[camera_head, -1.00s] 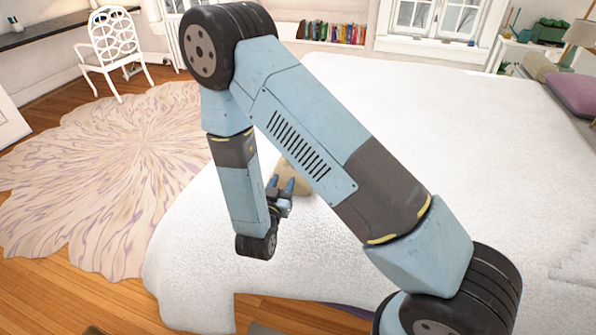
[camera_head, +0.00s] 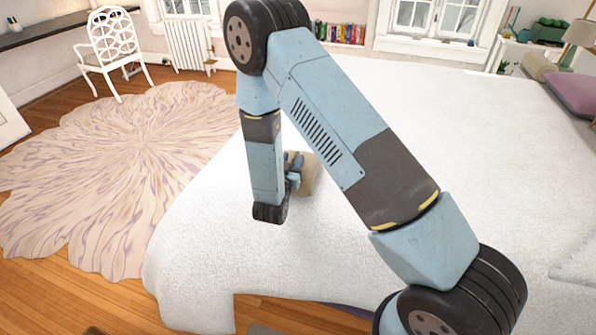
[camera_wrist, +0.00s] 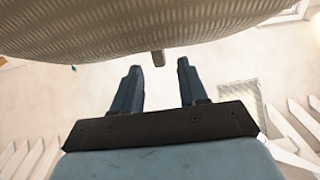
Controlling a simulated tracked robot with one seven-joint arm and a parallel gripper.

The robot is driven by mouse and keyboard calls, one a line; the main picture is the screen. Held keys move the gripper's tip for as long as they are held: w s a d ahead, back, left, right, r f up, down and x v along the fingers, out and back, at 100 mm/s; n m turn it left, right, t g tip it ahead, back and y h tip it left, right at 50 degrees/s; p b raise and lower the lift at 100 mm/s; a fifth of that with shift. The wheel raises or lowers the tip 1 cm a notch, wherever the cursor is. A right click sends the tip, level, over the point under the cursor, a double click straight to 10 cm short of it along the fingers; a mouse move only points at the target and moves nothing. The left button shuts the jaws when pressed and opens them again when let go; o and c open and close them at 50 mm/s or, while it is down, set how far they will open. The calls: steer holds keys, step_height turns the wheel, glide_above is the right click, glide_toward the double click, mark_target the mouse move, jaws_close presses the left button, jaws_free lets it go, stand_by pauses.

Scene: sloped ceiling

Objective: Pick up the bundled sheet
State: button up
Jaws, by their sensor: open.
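The bundled sheet (camera_head: 310,176) is a small tan lump on the white bed, partly hidden behind my gripper in the head view. My gripper (camera_head: 294,160) is at its left side, with the blue fingers overlapping it in the picture; I cannot tell whether they touch it. In the wrist view, my gripper (camera_wrist: 157,66) shows two blue fingers spread apart with nothing clearly between them. A large beige ribbed surface (camera_wrist: 160,25) fills the top of that view beyond the fingertips; it appears to be the sheet seen close. A small brown tab hangs at its edge.
The wide white bed (camera_head: 450,150) is clear around the bundle, with a purple pillow (camera_head: 573,94) at far right. A pale rug (camera_head: 120,170) and a white chair (camera_head: 112,50) are at left. Books (camera_head: 340,33) and a radiator (camera_head: 190,42) line the back wall.

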steer(key=x, duration=0.2)
steer(key=shift+w, duration=0.3)
steer(key=shift+d, duration=0.1)
jaws_close()
stand_by(1.1)
